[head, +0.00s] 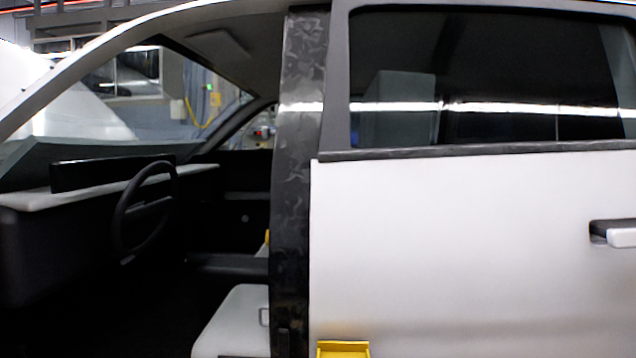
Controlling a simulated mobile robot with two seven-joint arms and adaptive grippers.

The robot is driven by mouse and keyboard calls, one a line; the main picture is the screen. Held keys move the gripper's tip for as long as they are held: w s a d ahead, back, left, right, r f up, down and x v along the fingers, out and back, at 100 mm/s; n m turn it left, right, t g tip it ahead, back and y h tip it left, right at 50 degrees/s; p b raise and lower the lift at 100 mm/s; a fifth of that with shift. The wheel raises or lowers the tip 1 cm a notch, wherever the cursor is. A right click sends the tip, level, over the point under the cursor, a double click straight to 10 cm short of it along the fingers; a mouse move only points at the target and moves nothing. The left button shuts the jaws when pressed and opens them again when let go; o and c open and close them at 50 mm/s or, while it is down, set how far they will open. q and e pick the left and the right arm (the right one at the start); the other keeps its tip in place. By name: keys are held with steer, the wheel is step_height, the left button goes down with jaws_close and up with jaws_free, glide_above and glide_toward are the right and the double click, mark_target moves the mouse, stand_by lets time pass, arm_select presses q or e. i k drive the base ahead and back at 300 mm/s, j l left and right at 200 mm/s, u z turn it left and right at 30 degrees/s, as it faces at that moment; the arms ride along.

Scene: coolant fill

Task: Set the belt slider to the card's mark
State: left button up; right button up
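A dark, mottled pillar (300,150) stands between the open front door space and the closed rear door of a car. I cannot make out a belt slider on the pillar, and no card with a mark shows in the head view. Neither of my grippers is in the head view.
The white rear door (450,250) with its handle (614,234) fills the right. Through the front opening I see a steering wheel (145,207), a dashboard (30,200) and a light seat (235,318). A yellow tray-like thing (343,349) shows at the bottom edge.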

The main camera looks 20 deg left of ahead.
mark_target(266, 132)
steer(key=j, duration=0.9)
steer(key=i+j, duration=0.15)
steer(key=j, duration=0.8)
steer(key=k+l, duration=0.3)
steer(key=l+z, duration=0.1)
steer(key=z, duration=0.2)
steer(key=i+j+z, duration=0.15)
steer(key=j+z, duration=0.3)
steer(key=i+j+z, duration=0.15)
steer(key=j+z, duration=0.15)
steer(key=z, duration=0.15)
